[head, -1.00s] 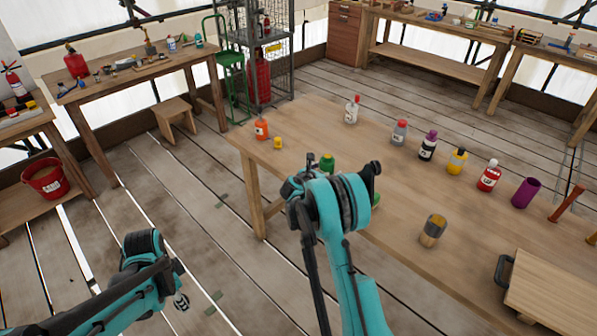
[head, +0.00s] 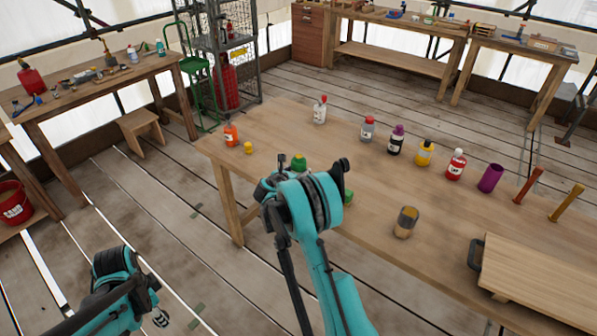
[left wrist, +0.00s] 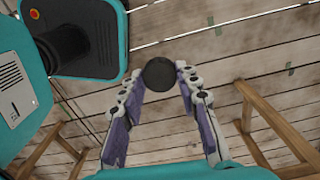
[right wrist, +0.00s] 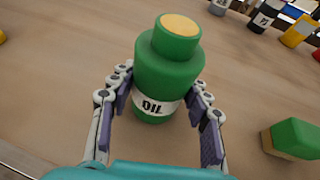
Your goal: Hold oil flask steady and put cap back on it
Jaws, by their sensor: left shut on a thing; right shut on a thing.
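The green oil flask (right wrist: 165,65), with a white OIL label and a tan top face on its neck, stands upright on the table; its top shows in the head view (head: 298,162). My right gripper (right wrist: 162,78) is shut on its body, one finger each side. My left gripper (left wrist: 160,75) is shut on a dark round thing (left wrist: 159,74), which looks like the cap, held between the fingertips above the plank floor. In the head view the left gripper (head: 160,318) is low at the left, well away from the flask and off the table.
A green-topped block (right wrist: 295,138) stands close to the flask. Open floor lies left of the table (head: 370,240).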

